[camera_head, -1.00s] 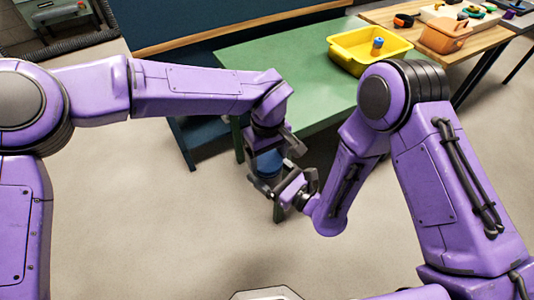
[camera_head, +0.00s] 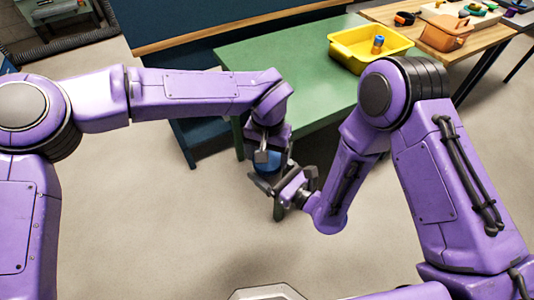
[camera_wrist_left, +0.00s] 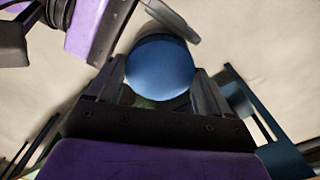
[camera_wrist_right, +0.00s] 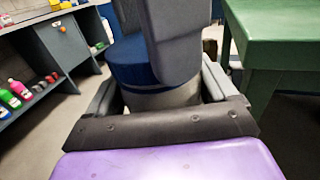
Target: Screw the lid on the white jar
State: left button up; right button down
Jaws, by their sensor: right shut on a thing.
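The white jar (camera_wrist_right: 160,99) is between the fingers of my right gripper (camera_wrist_right: 160,92), which is shut on it, in the right wrist view. The blue lid (camera_wrist_right: 130,62) sits on top of the jar, partly hidden by a grey finger of my left gripper. In the left wrist view the round lid (camera_wrist_left: 160,68) lies between the two fingers of my left gripper (camera_wrist_left: 157,85), which stand apart at its sides. In the head view the lid (camera_head: 267,163) shows below my left gripper (camera_head: 270,153), with my right gripper (camera_head: 285,188) beside it. How tightly the lid is seated cannot be seen.
A green table (camera_head: 290,65) stands just behind the grippers and carries a yellow bin (camera_head: 345,52) with a blue-topped item (camera_head: 378,44) in it. A wooden table (camera_head: 480,50) with an orange container (camera_head: 448,35) is at the right. The floor in front is clear.

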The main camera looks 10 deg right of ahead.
pick_arm(q)
jog(key=shift+o, duration=1.3)
jog(key=shift+r, duration=2.3)
